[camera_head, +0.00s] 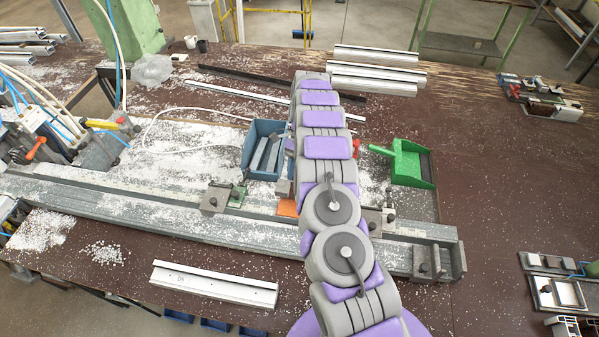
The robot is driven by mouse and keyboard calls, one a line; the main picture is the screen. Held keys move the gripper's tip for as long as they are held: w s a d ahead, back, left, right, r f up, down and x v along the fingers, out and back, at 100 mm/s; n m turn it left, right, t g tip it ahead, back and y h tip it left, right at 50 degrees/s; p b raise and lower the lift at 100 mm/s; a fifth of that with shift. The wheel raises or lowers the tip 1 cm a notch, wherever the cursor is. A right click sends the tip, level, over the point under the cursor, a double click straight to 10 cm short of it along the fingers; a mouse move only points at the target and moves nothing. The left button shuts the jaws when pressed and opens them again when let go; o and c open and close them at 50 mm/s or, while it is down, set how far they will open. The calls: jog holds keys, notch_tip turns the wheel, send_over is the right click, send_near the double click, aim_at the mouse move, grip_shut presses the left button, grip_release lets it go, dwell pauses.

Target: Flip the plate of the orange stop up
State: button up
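The orange stop shows only as a small orange patch (287,208) on the long metal rail, just left of my arm. The rest of it is hidden behind my arm, and I cannot tell how its plate is tilted. A small grey piece (283,187) shows just above the orange patch; I cannot tell what it belongs to. My arm runs up the middle of the view over the rail. My gripper is hidden behind the arm, so its fingers and any contact with the stop do not show.
The metal rail (130,205) carries a grey plate (214,198) with a green block (238,195) on the left and an end clamp (430,262) on the right. A blue bin (250,150) and a green dustpan (408,163) stand behind it. A profile (214,286) lies in front.

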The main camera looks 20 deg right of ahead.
jog(key=shift+a+r, duration=0.15)
jog(key=shift+a, duration=0.05)
jog(key=r, duration=0.1)
jog(key=s+r, duration=0.1)
jog(key=r, duration=0.1)
jog(key=shift+s+a+r, duration=0.2)
jog(key=shift+s, duration=0.1)
jog(key=s, duration=0.4)
jog(key=shift+d+r, duration=0.15)
jog(key=shift+d, duration=0.1)
jog(key=s+a, duration=0.1)
jog(key=s, duration=0.9)
jog(key=shift+a+r, duration=0.35)
jog(key=shift+r, duration=0.1)
jog(key=shift+s, duration=0.1)
